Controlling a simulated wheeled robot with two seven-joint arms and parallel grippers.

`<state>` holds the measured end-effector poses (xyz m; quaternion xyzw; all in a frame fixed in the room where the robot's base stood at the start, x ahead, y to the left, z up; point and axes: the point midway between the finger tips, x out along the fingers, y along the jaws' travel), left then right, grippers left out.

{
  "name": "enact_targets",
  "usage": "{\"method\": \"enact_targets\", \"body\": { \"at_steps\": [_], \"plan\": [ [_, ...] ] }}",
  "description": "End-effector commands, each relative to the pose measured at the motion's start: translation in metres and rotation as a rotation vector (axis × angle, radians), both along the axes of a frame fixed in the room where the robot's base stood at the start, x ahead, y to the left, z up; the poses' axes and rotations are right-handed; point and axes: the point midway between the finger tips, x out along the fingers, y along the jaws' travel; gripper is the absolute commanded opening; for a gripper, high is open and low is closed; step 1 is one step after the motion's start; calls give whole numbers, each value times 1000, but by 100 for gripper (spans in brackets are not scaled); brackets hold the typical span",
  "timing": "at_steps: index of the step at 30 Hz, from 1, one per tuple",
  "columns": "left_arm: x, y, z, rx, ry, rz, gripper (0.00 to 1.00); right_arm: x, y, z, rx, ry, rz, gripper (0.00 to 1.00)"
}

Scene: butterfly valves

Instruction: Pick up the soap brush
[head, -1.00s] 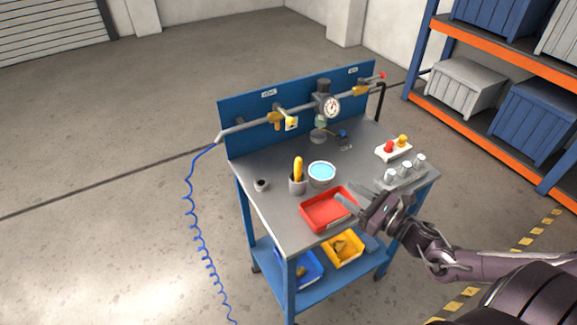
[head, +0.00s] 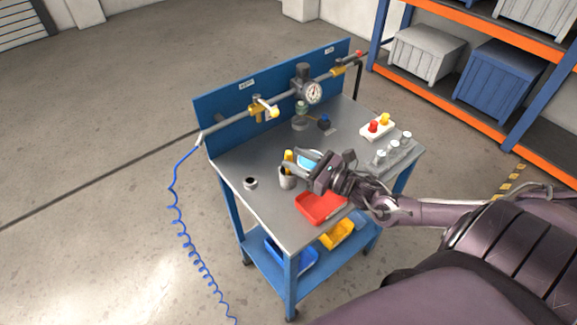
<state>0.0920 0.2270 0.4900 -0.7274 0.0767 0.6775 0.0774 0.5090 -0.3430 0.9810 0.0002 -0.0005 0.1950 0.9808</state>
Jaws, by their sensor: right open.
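The soap brush, seen as a yellow handle (head: 288,156), stands upright in a grey cup (head: 286,181) on the workbench. My right gripper (head: 292,163) is open at the handle, coming from the right above the cup. Its fingers partly cover the handle and the cup's rim. I cannot tell whether the handle lies between the fingers or touches them. The brush's lower end is hidden in the cup. My left gripper is not in view.
A bowl of blue liquid (head: 306,156) is partly hidden behind my right gripper. A red tray (head: 320,208) lies below my right arm. A pipe with valves and a gauge (head: 313,92) runs along the back panel. A small ring (head: 250,183) sits left of the cup.

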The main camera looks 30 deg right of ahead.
Motion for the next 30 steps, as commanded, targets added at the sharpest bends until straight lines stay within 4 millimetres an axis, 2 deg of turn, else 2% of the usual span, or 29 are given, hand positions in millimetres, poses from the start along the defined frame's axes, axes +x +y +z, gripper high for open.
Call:
{"method": "enact_targets", "body": {
  "at_steps": [6,10,16,25,30],
  "plan": [
    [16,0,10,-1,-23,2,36,24,9,2,0,-3,-1,42],
    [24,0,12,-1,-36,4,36,28,12,0,0,1,1,42],
    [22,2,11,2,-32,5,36,28,11,-1,-1,1,1,41],
    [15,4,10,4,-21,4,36,27,11,0,0,1,0,2],
    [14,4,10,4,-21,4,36,27,11,0,-1,0,0,0]
  ]
}}
